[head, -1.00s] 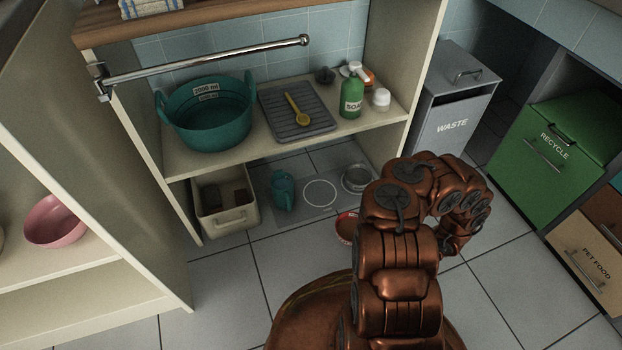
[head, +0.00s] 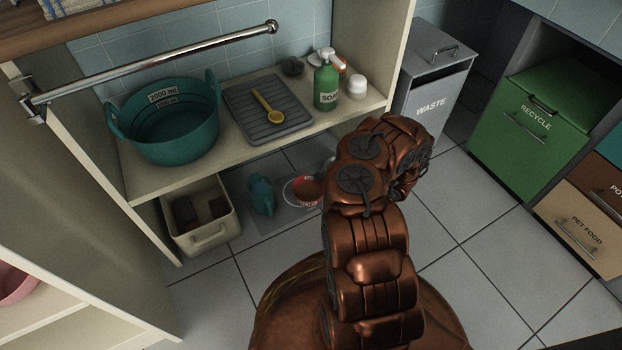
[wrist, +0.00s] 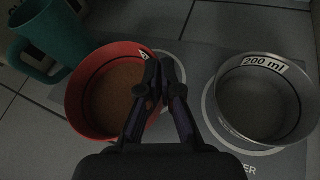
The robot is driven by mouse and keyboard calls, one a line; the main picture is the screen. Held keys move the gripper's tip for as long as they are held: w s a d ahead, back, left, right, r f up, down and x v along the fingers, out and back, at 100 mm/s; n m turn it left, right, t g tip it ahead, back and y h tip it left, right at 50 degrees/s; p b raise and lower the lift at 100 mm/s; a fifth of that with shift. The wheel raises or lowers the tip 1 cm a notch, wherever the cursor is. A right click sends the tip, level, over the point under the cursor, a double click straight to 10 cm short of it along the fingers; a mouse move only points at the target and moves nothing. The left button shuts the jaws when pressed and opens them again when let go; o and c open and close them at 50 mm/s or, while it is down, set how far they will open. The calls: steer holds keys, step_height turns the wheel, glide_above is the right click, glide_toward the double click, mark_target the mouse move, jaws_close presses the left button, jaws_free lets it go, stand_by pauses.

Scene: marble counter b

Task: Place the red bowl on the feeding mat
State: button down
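I cannot tell whether the bowl touches the mat. In the head view my arm hides the gripper. A silver bowl (wrist: 225,119) marked 200 ml sits in the mat's right ring.
A teal jug (head: 261,195) stands left of the bowl. A beige bin (head: 208,238) is further left. The shelf above holds a teal tub (head: 168,145), a drying mat with a yellow spoon (head: 266,104) and a soap bottle (head: 326,85). Floor in front is clear.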

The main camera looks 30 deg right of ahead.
steer(key=w+b, duration=0.1)
steer(key=w, duration=0.1)
steer(key=w+b, duration=0.1)
steer(key=w, duration=0.2)
steer(key=shift+w+a+f, duration=0.1)
steer(key=shift+w+f, duration=0.1)
steer(key=shift+w, duration=0.1)
steer(key=shift+f+b, duration=1.15)
steer(key=shift+f, duration=0.7)
steer(key=shift+r, duration=0.1)
steer(key=c, duration=1.3)
jaws_free()
